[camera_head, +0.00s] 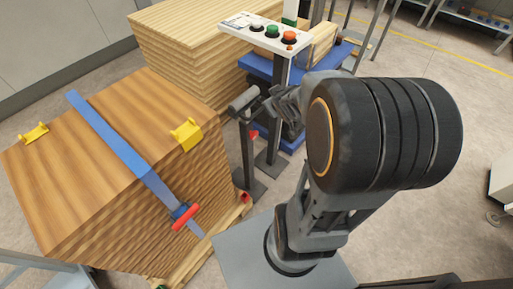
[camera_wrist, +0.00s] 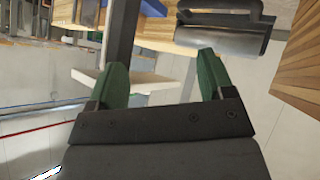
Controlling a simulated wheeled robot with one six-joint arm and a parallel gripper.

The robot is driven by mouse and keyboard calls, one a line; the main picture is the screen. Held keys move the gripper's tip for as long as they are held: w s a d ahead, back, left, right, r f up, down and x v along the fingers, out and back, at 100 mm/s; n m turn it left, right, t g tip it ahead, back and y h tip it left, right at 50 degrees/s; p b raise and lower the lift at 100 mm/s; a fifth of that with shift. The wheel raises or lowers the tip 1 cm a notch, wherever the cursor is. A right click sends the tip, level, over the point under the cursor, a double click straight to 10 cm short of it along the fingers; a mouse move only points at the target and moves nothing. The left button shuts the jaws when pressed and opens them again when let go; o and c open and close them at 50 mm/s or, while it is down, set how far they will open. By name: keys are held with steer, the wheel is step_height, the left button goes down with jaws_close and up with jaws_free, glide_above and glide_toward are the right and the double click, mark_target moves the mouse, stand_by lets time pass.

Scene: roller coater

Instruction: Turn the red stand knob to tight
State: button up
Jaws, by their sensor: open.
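The roller stand (camera_head: 248,150) is a dark post with a short grey roller on top, between the wood stack and my arm. A small red knob (camera_head: 253,135) shows on the post below the roller, partly hidden, and its setting cannot be read. My gripper (camera_wrist: 163,80) is open and empty, with two green fingertips apart. In the wrist view the dark roller (camera_wrist: 218,38) lies beyond and to the right of the fingertips; I make out no red knob there. In the head view my arm's forward end is close to the stand, but the fingertips are not distinct.
A white button panel (camera_head: 265,33) stands behind the roller stand, beside a blue table (camera_head: 262,66) and a taller panel stack (camera_head: 180,50).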

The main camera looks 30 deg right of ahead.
step_height(320, 180, down, 9)
steer(key=w+d+n+t+b, duration=0.1)
steer(key=d+t+b, duration=0.1)
steer(key=b, duration=0.1)
steer(key=n+t+y+b, duration=0.2)
steer(key=t+y+b, duration=0.3)
steer(key=y+b, duration=0.7)
glide_toward(256, 136)
steer(key=shift+h, duration=0.6)
steer(key=b+x, duration=0.1)
steer(key=x, duration=0.2)
steer(key=b+x, duration=0.1)
steer(key=x, duration=0.2)
steer(key=b+x, duration=0.1)
steer(key=x, duration=0.2)
steer(key=shift+w+a+r+b, duration=0.15)
steer(key=shift+a+r+b, duration=0.2)
steer(key=shift+a, duration=0.15)
steer(key=c, duration=0.9)
